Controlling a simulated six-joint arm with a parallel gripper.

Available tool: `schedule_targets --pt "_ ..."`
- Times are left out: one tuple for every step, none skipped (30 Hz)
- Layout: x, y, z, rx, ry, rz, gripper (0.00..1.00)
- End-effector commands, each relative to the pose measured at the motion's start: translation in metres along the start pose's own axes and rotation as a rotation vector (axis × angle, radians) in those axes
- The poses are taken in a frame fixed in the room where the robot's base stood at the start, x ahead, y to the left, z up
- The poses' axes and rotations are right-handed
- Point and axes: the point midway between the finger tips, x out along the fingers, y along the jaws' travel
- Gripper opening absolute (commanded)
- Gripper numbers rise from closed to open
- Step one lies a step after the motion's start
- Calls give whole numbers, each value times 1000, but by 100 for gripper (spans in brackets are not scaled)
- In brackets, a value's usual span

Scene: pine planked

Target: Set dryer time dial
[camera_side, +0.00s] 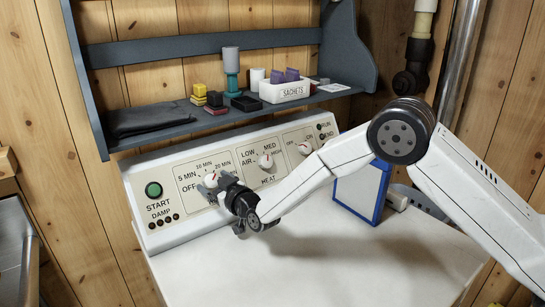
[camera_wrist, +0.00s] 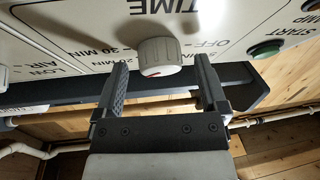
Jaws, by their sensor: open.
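The time dial (camera_wrist: 158,55) is a round whitish knob with a small red mark, on the white dryer panel (camera_side: 160,215). In the wrist view it sits between the tips of my gripper (camera_wrist: 161,66), with a visible gap on each side. My gripper is open and not closed on the dial. In the side view the dial (camera_side: 210,180) is partly hidden by my gripper (camera_side: 214,187), which reaches it from the right. The panel's marks around it read OFF, 5 MIN, 10 MIN and 20 MIN.
A green START button (camera_side: 153,189) is left of the dial. The heat dial (camera_side: 266,161) and an on/off dial (camera_side: 305,148) are to its right. A dark shelf (camera_side: 240,113) with a sachet box (camera_side: 285,91) overhangs the panel. A blue-edged board (camera_side: 362,190) stands on the white top.

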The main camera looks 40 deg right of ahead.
Motion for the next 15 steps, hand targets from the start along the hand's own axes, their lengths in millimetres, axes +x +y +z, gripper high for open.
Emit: schedule_targets --pt "2 0 0 0 0 0 92" --pt "3 0 0 0 0 0 92" --pt "3 0 0 0 0 0 92" --pt "4 0 0 0 0 0 92" --pt "4 0 0 0 0 0 92" --pt "4 0 0 0 0 0 92" --pt "4 0 0 0 0 0 92" --pt "4 0 0 0 0 0 92" --pt "4 0 0 0 0 0 92" --pt "4 0 0 0 0 0 92" --pt "4 0 0 0 0 0 92" --pt "4 0 0 0 0 0 92" --pt "4 0 0 0 0 0 89" --pt "4 0 0 0 0 0 80" --pt "4 0 0 0 0 0 67"
